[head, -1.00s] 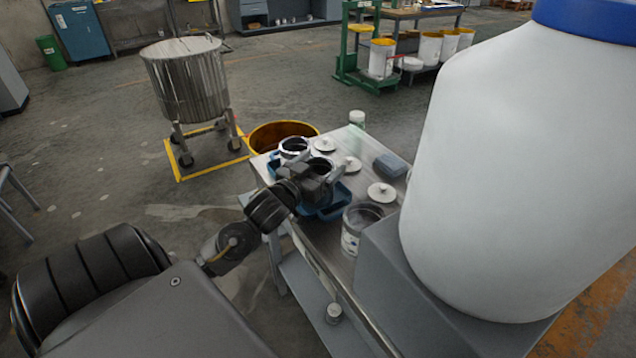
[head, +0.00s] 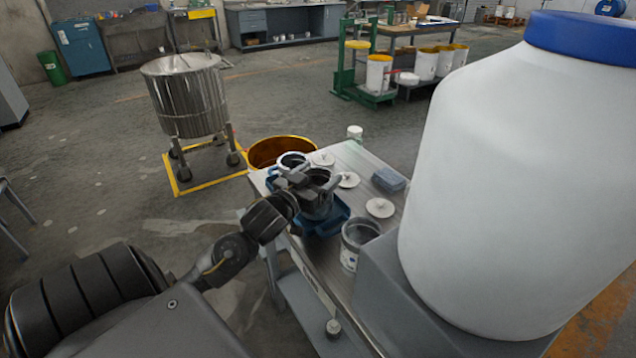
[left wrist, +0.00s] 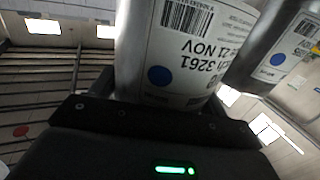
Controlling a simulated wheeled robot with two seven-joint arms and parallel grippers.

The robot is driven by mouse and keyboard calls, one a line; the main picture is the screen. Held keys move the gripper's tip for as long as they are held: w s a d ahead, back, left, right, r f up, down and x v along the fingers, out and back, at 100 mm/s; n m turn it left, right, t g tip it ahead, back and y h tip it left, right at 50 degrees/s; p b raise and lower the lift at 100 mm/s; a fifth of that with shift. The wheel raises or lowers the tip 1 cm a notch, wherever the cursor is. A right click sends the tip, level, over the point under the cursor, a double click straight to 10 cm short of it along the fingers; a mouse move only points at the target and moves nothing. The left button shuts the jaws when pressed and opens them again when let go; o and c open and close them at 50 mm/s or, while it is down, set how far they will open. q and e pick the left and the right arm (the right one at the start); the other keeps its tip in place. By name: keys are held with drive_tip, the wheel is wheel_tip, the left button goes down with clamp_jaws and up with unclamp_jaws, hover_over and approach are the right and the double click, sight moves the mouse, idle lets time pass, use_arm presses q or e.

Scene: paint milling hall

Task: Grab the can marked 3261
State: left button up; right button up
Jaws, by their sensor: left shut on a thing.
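My left gripper (head: 318,184) is shut on an open metal can (head: 317,206) above the blue tray (head: 338,223) on the bench. In the left wrist view the held can (left wrist: 170,50) fills the middle; its white label reads 3261 upside down and has a blue dot. A second can (head: 291,162) stands just behind it at the tray's far end. A can with a similar label (left wrist: 272,62) shows at the right of the wrist view. A third open can (head: 355,246) stands on the bench nearer me, outside the tray. My right gripper is not in view.
White lids (head: 380,208) and a blue-grey block (head: 389,180) lie on the bench (head: 350,205). A large white drum with a blue lid (head: 500,190) blocks the right side. A yellow-rimmed bin (head: 280,150) and a steel vat (head: 188,98) stand beyond.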

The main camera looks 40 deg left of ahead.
use_arm(q)
drive_tip(key=s+a+r+p, duration=0.5)
drive_tip(key=s+a+r, duration=0.1)
drive_tip(key=s+r, duration=0.5)
drive_tip(key=shift+s+a+r+p, duration=0.15)
drive_tip(key=shift+s+a+p, duration=0.2)
drive_tip(key=shift+s, duration=0.35)
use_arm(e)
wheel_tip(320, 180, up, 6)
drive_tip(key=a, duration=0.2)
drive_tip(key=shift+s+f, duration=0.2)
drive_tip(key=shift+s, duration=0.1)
